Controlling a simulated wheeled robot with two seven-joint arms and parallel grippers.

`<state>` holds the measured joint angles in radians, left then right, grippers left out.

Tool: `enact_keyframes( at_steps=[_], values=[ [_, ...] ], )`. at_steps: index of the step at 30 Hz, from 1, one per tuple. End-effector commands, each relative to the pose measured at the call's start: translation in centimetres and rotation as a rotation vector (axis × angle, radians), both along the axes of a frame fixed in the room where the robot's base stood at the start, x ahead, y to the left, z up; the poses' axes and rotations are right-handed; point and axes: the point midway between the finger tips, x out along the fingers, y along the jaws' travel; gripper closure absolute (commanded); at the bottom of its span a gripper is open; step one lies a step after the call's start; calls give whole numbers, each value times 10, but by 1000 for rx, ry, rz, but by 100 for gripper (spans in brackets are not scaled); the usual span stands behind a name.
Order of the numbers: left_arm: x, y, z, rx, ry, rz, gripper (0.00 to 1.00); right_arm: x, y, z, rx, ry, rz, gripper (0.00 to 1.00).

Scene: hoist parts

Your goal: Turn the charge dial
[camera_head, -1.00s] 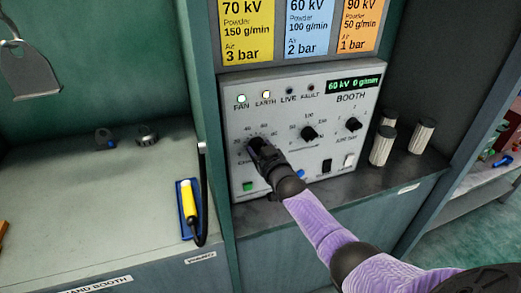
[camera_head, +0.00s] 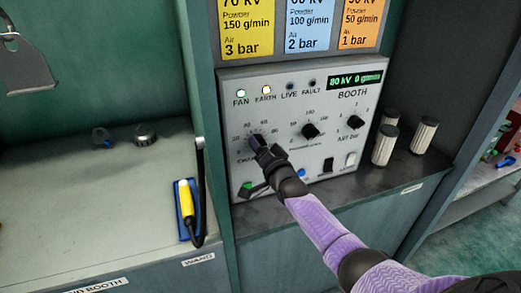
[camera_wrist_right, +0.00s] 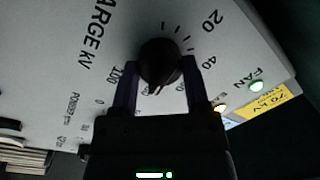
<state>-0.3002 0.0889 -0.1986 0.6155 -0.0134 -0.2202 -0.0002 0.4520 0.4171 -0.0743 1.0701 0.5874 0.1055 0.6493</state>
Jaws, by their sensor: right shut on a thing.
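The charge dial (camera_head: 256,140) is a black knob at the left of the white booth panel (camera_head: 325,105). My right gripper (camera_head: 266,150) reaches it from the front and covers part of it and its scale. In the right wrist view, the charge dial (camera_wrist_right: 160,62) sits between the two fingertips of my right gripper (camera_wrist_right: 160,78), which is shut on it. "ARGE kV" is legible beside its scale. The green display (camera_head: 355,80) reads 80 kV 0 g/min. My left gripper is not in view.
Two more black knobs, the middle one (camera_head: 310,130) and the air one (camera_head: 355,122), sit to the right. FAN and EARTH lamps are lit. Several white cylinders (camera_head: 384,145) stand right of the panel. A yellow-handled wand (camera_head: 186,199) rests on a blue holder at left.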

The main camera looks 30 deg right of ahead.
Motion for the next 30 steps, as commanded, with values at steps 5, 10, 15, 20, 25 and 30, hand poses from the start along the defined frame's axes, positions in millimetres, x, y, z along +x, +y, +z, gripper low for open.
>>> enact_keyframes(
  at_steps=[5, 10, 15, 20, 25, 30],
  values=[
    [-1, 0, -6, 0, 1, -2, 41, 0, 0, -2, 113, -25, 0, 100],
    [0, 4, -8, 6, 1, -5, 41, 0, 0, -2, 192, -43, 1, 100],
    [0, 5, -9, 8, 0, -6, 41, 0, 0, -2, 240, -55, 0, 100],
    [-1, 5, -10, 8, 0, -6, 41, 0, 0, -1, 260, -61, 0, 100],
    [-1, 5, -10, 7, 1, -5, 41, 0, 0, -1, 266, -62, 0, 100],
    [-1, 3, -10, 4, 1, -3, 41, 0, 0, -1, 265, -63, 0, 100]
  ],
)
